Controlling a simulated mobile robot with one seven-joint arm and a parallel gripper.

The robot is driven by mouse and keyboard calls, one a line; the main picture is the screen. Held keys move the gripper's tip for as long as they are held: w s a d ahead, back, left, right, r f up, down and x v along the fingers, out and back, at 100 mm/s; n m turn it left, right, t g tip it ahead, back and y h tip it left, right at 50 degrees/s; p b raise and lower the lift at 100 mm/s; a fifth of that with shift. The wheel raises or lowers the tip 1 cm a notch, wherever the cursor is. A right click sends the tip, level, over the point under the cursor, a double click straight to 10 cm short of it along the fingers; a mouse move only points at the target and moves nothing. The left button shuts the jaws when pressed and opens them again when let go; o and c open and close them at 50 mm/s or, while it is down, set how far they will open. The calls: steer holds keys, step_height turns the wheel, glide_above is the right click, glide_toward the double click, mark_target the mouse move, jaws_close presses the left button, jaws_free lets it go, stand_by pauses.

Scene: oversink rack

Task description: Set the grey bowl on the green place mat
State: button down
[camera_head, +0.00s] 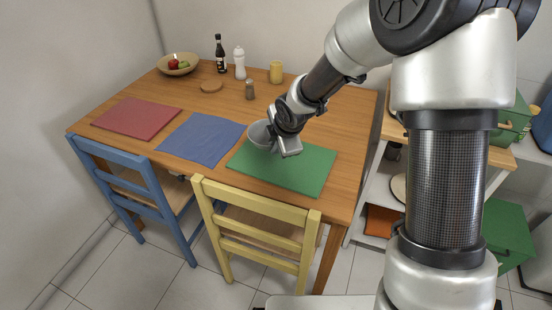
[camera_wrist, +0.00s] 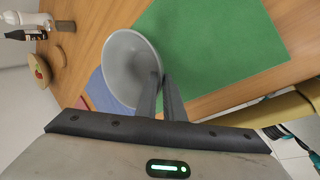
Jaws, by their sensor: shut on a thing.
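The grey bowl (camera_head: 259,136) is in my gripper, at the upper left part of the green place mat (camera_head: 296,168) in the head view. In the wrist view the bowl (camera_wrist: 126,68) shows its open inside, and the green mat (camera_wrist: 215,45) lies beside and beyond it. My gripper (camera_wrist: 163,90) is shut on the bowl's rim. In the head view my gripper (camera_head: 279,146) partly hides the bowl. I cannot tell whether the bowl's base touches the mat or hangs just above it.
A blue mat (camera_head: 202,138) and a red mat (camera_head: 137,117) lie to the left on the wooden table. A fruit bowl (camera_head: 178,64), a dark bottle (camera_head: 220,54), a white bottle (camera_head: 239,63) and a yellow cup (camera_head: 276,72) stand at the back. A yellow chair (camera_head: 255,222) stands in front.

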steer(key=shift+f+b, duration=0.6)
steer(key=shift+f, duration=1.15)
steer(key=shift+f, duration=0.1)
steer(key=c, duration=1.9)
jaws_free()
steer(key=shift+o, duration=0.2)
steer(key=shift+s+d+r, duration=0.1)
steer(key=shift+s+r, duration=0.05)
steer(key=shift+r, duration=0.4)
steer(key=p+v, duration=0.5)
steer(key=v, duration=0.6)
steer(key=shift+s, duration=0.15)
